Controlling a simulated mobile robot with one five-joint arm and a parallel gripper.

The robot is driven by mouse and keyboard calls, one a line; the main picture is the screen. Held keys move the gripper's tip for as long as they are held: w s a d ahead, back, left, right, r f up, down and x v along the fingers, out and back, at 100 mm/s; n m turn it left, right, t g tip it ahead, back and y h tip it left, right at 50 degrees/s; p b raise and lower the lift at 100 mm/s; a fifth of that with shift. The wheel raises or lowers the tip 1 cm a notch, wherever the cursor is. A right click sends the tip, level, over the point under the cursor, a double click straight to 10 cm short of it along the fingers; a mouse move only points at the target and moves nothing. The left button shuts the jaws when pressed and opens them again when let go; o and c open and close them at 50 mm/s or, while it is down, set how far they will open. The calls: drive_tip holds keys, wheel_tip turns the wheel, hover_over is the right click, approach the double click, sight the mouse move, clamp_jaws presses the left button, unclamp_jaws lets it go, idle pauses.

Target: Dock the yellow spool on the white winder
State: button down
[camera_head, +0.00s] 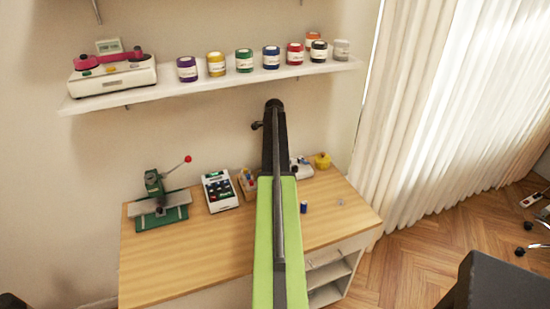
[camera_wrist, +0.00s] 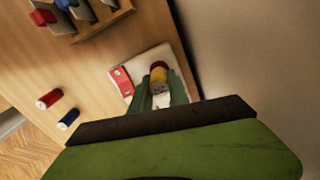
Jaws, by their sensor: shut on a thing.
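The white winder (camera_wrist: 152,57) lies on the wooden table in the wrist view, with a red panel (camera_wrist: 122,82) at its left. In the head view a white device, likely the winder (camera_head: 304,170), shows just right of my arm. My gripper (camera_wrist: 160,92) has its two green fingers shut on the yellow spool (camera_wrist: 158,75), over the winder. A dark red round part shows at the spool's far end. I cannot tell whether the spool touches the winder. In the head view my arm hides the gripper and the held spool.
A red spool (camera_wrist: 48,99) and a blue spool (camera_wrist: 68,119) stand apart on the table. A rack (camera_wrist: 88,15) is nearby.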

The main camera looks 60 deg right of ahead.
drive_tip(key=shift+f+b, duration=0.6)
drive_tip(key=c, duration=1.5)
unclamp_jaws()
drive_tip(key=shift+c, duration=0.2)
wheel_tip(320, 180, up, 11)
drive_tip(key=p, duration=1.1)
drive_tip(key=shift+w, duration=0.1)
